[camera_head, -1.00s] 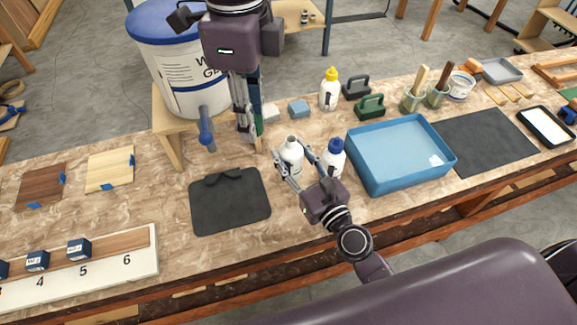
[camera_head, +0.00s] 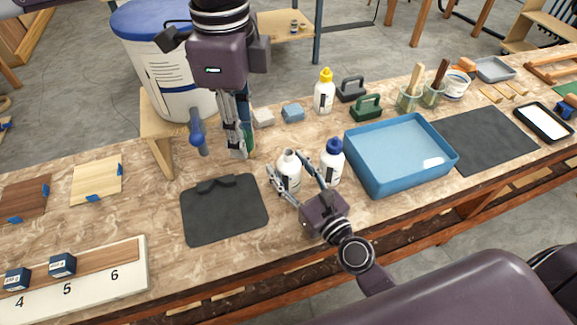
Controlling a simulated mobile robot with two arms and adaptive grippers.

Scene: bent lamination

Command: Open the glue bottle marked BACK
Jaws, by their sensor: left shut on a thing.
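A white bottle (camera_head: 289,175) with a bare white top and no coloured cap stands on the worktop. My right gripper (camera_head: 291,182) has its fingers spread on either side of this bottle. A second white bottle with a blue cap (camera_head: 331,165) stands just to its right, and one with a yellow cap (camera_head: 324,93) stands further back. No lettering on the labels is readable. My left gripper (camera_head: 239,153) points down, low over the worktop behind the dark mat, left of the bare-topped bottle. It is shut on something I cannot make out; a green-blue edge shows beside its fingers.
A blue tray (camera_head: 451,165) lies right of the bottles. A dark mat (camera_head: 226,215) is in front of my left gripper. A large white bucket (camera_head: 170,80) with a tap stands behind it. Blocks, brush pots and clamps line the back.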

